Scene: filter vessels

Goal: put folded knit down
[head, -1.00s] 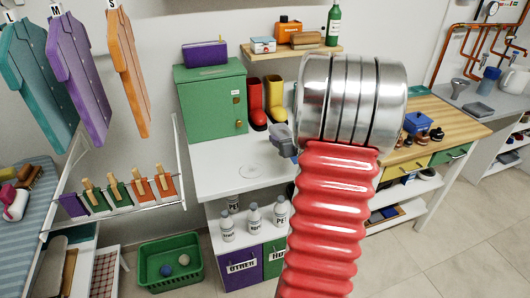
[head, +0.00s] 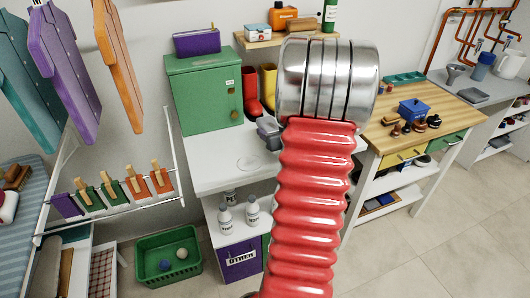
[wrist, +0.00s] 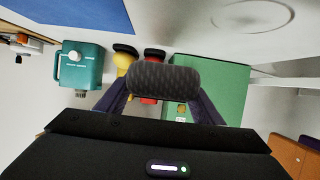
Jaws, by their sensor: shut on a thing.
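The folded knit (wrist: 165,78) is a dark grey, rounded, textured bundle in the wrist view. My gripper (wrist: 160,92) is shut on it, with one dark finger at each side. The bundle is held in front of the boots and the green cabinet, which appear upside down there. In the head view my red ribbed arm and steel joint fill the middle and hide the knit. I cannot tell there whether the small grey part beside the steel joint belongs to my gripper.
A white worktop (head: 215,175) with a faint ring mark (head: 249,163) has clear room. The green cabinet (head: 205,95), red boot (head: 251,92) and yellow boot (head: 269,85) stand at its back. A teal appliance (wrist: 80,65) shows in the wrist view. A green basket (head: 165,262) is on the floor.

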